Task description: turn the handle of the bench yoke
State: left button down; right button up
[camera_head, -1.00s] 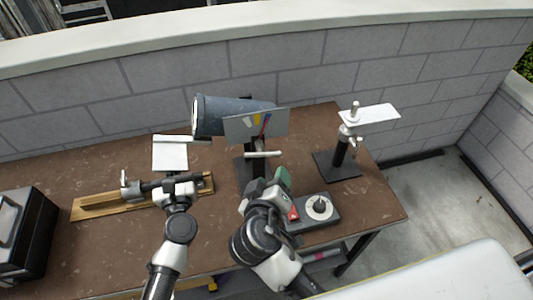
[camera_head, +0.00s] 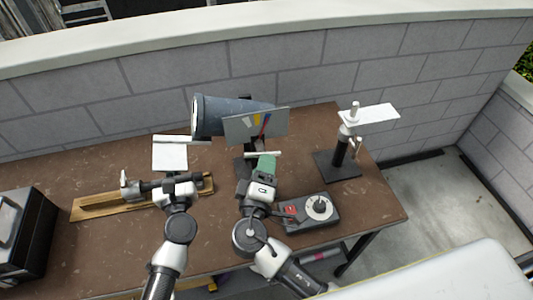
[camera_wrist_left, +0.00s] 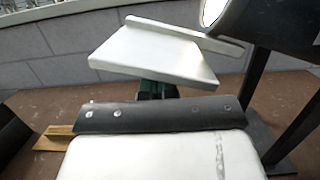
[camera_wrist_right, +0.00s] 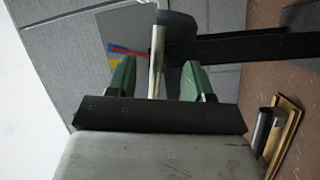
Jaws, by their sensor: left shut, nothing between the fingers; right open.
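The bench yoke carries a grey barrel lamp (camera_head: 235,115) and a grey plate (camera_head: 257,126) with coloured stripes, on a dark stand. Its handle (camera_head: 264,154) is a pale rod below the plate. My right gripper (camera_head: 265,164) is open, its green fingers close to the handle on the near side. In the right wrist view the handle (camera_wrist_right: 158,45) runs lengthwise between the two spread fingers; touching cannot be told. My left gripper (camera_wrist_left: 155,90) is shut and empty by a white panel (camera_wrist_left: 155,52); its fingers are mostly hidden.
A black control box (camera_head: 318,210) with a dial and red switch lies right of my right gripper. A clamp stand (camera_head: 340,150) with a white plate stands farther right. A wooden rail (camera_head: 90,210) lies left. A black case (camera_head: 25,235) stands far left. A block wall closes the back.

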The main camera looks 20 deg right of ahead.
jog(key=shift+x, duration=2.1)
jog(key=shift+c, duration=0.5)
jog(key=c, duration=0.8)
jog(key=shift+n+t, duration=0.5)
jog(key=shift+n, duration=0.5)
jog(key=o, duration=0.9)
jog(key=shift+s, duration=0.15)
jog(key=v, duration=1.1)
jog(key=shift+s+a, duration=0.2)
jog(key=shift+s, duration=0.2)
